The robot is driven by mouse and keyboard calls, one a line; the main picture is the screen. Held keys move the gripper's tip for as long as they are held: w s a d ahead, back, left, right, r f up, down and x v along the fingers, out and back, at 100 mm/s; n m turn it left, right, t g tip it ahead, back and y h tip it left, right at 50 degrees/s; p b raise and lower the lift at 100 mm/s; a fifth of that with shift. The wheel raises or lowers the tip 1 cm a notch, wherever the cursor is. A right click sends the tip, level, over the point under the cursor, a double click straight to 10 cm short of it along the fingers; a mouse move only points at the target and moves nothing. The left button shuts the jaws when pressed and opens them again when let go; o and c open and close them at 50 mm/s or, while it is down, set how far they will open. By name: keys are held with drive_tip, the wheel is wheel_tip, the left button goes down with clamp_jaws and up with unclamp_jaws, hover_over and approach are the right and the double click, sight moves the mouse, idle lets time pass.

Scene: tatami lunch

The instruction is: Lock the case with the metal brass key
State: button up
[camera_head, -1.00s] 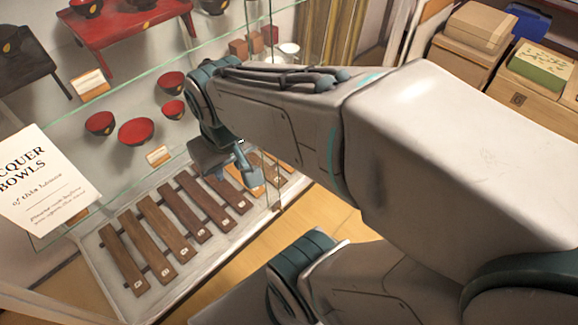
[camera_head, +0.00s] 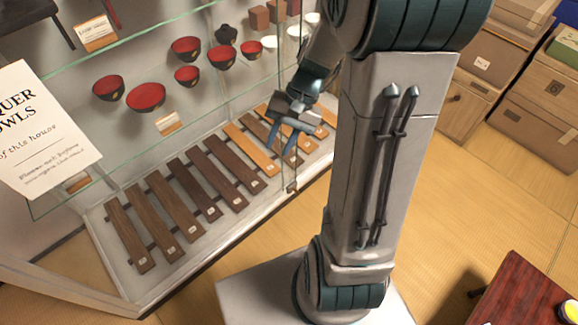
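The case is a glass display case (camera_head: 115,215) with a pale base, filling the left and centre of the view. A small dark fitting (camera_head: 291,187), perhaps its lock, sits at the lower end of the upright glass edge. My gripper (camera_head: 280,143) is in front of the case's glass, up and left of this fitting and apart from it. Its two blue-grey fingers point down with a gap between them, so it looks open. I cannot make out a brass key in the gripper or elsewhere.
Red-and-black bowls (camera_head: 146,97) and wooden slats (camera_head: 170,228) are inside the case. A paper sign (camera_head: 45,130) stands at the left. Wooden boxes (camera_head: 540,110) are at the upper right, and a dark red table (camera_head: 530,292) at the lower right. Tatami floor (camera_head: 470,205) between is clear.

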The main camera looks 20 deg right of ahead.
drive_tip(key=w+d+f+m+t+y+b, duration=0.2)
drive_tip(key=w+d+f+m+y+b, duration=0.15)
drive_tip(key=f, duration=0.75)
drive_tip(key=w+d+f+m+t+y+b, duration=0.2)
drive_tip(key=d+f+m+b, duration=0.15)
drive_tip(key=f, duration=0.65)
drive_tip(key=w+d+f+m+t+y+b, duration=0.25)
drive_tip(key=f+m+b, duration=0.25)
drive_tip(key=f, duration=0.6)
drive_tip(key=d+f+m+t+h+b, duration=0.1)
drive_tip(key=d+f+m+t+b, duration=0.2)
drive_tip(key=f, duration=0.5)
drive_tip(key=d+f+m+t+b, duration=0.2)
drive_tip(key=d+f+m+t, duration=0.15)
drive_tip(key=f, duration=0.45)
drive_tip(key=m+t+h+b, duration=0.5)
drive_tip(key=m+h+b, duration=0.1)
drive_tip(key=m+b, duration=0.1)
approach(296, 191)
drive_tip(key=x, duration=0.7)
drive_tip(key=shift+w+a+r, duration=0.15)
drive_tip(key=shift+w+r, duration=0.1)
drive_tip(key=shift+w, duration=0.55)
clamp_jaws()
